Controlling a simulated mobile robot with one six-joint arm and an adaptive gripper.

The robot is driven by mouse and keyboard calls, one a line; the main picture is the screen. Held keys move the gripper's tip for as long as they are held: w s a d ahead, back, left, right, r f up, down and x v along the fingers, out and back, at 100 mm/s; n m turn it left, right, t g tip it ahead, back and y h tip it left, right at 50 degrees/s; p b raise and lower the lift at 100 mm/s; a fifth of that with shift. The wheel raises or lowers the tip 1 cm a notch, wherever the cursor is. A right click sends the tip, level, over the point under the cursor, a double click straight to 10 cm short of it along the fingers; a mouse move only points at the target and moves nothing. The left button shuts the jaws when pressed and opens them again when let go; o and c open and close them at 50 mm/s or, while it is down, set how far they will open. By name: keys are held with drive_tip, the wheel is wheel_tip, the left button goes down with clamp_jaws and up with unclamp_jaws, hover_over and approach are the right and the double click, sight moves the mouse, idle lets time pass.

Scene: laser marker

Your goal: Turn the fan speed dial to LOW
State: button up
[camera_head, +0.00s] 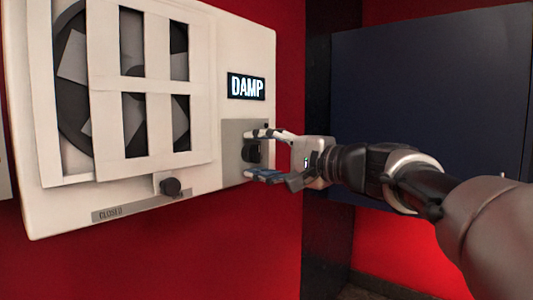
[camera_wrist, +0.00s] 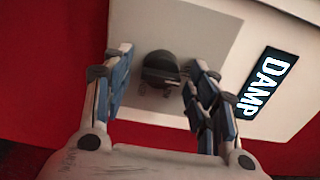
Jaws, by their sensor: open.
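The fan speed dial (camera_head: 251,150) is a dark round knob on a grey plate (camera_head: 232,172) at the right side of a white wall unit. My gripper (camera_head: 258,155) is open in front of it, one finger above and one below in the head view. In the wrist view the dial (camera_wrist: 161,69) sits between my open fingers (camera_wrist: 158,82), with a visible gap on both sides. Small lettering around the dial is too blurred to read, and I cannot tell which setting it points to.
A lit display (camera_head: 247,86) reading DAMP is above the dial. The fan (camera_head: 72,65) sits behind a white slatted cover (camera_head: 105,84). A dark knob (camera_head: 171,187) stands over a CLOSED label (camera_head: 110,213). A dark blue panel (camera_head: 430,90) is at the right.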

drive_tip(key=shift+s+a, duration=0.1)
drive_tip(key=shift+a, duration=0.05)
drive_tip(key=shift+c, duration=0.8)
drive_tip(key=c, duration=0.9)
drive_tip(key=shift+m, duration=0.3)
drive_tip(key=m+p, duration=0.2)
drive_tip(key=m, duration=0.3)
drive_tip(key=shift+r+m, duration=0.1)
drive_tip(key=shift+m, duration=0.2)
drive_tip(key=m+p, duration=0.3)
drive_tip(key=m, duration=0.2)
drive_tip(key=shift+m, duration=0.4)
